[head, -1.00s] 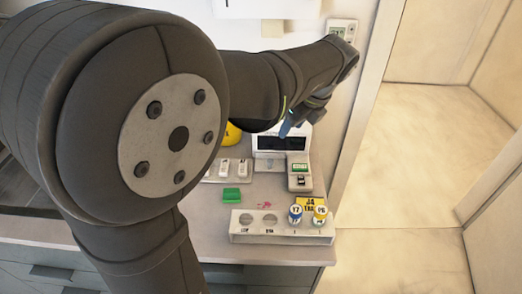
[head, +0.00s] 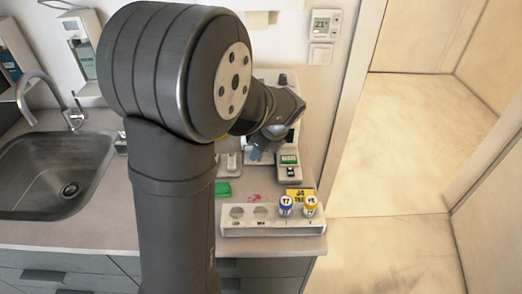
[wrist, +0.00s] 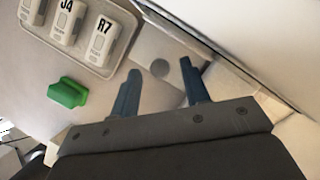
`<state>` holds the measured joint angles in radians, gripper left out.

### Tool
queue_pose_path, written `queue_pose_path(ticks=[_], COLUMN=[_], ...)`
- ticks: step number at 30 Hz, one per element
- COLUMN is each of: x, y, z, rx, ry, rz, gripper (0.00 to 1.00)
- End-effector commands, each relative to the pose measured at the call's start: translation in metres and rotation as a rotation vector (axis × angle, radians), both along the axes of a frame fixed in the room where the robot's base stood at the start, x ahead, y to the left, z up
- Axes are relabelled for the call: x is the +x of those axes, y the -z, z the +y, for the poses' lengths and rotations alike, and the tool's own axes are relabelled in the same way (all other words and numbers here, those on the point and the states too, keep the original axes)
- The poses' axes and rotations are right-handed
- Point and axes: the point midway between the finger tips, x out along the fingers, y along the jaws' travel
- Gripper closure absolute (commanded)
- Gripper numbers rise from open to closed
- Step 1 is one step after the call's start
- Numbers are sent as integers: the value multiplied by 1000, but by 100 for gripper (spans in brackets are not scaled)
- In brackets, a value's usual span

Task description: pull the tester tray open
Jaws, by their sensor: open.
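The tester (head: 287,78) is a pale upright unit at the back of the bench, mostly hidden behind my arm in the head view. In the wrist view, a flat pale piece with a round grey spot (wrist: 160,68), apparently the tester tray, lies between and beyond my fingertips. How far out it stands is not clear. My gripper (wrist: 159,68) is open and empty, with one blue finger to each side of that piece. Contact cannot be told. In the head view my gripper (head: 260,150) is low in front of the tester, partly hidden by my wrist.
A small device with a green display (head: 289,160) stands close on the right. A green block (wrist: 68,93) and a holder with white labelled modules (wrist: 98,35) lie to the left. A white rack (head: 270,222) with blue-marked and yellow-marked vials is at the front edge.

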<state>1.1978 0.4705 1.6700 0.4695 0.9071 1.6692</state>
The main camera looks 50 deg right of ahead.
Motion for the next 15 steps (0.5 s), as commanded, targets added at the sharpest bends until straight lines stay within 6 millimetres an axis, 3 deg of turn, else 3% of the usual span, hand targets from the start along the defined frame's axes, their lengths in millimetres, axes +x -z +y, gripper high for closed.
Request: queue_pose_path(ticks=[11,15], x=[3,2], y=[6,5], z=[0,0], rx=[0,0], ry=[-1,-1], rz=[0,0], gripper=[58,85])
